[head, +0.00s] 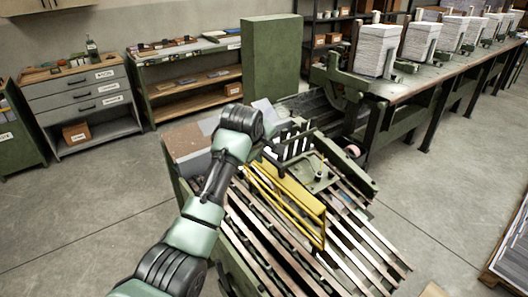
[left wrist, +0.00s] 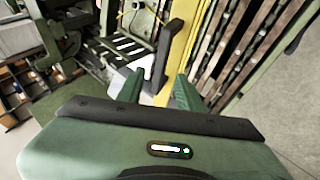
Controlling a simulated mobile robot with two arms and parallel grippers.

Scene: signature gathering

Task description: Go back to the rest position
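My left arm reaches over the slatted machine table (head: 280,233) in the head view. Its left gripper (head: 269,151) is at the far end of the arm, mostly hidden behind the wrist. In the left wrist view, the two green fingers of the left gripper (left wrist: 158,88) stand apart with nothing clearly held between them. A yellow frame (head: 290,198) lies over the slats, to the right of the arm; it also shows beyond the fingertips in the left wrist view (left wrist: 182,45). My right gripper is not in view.
A long bench (head: 430,75) with several white paper stacks (head: 377,50) runs along the back right. A tall green cabinet (head: 270,58), shelving (head: 190,92) and a grey drawer unit (head: 85,95) stand behind.

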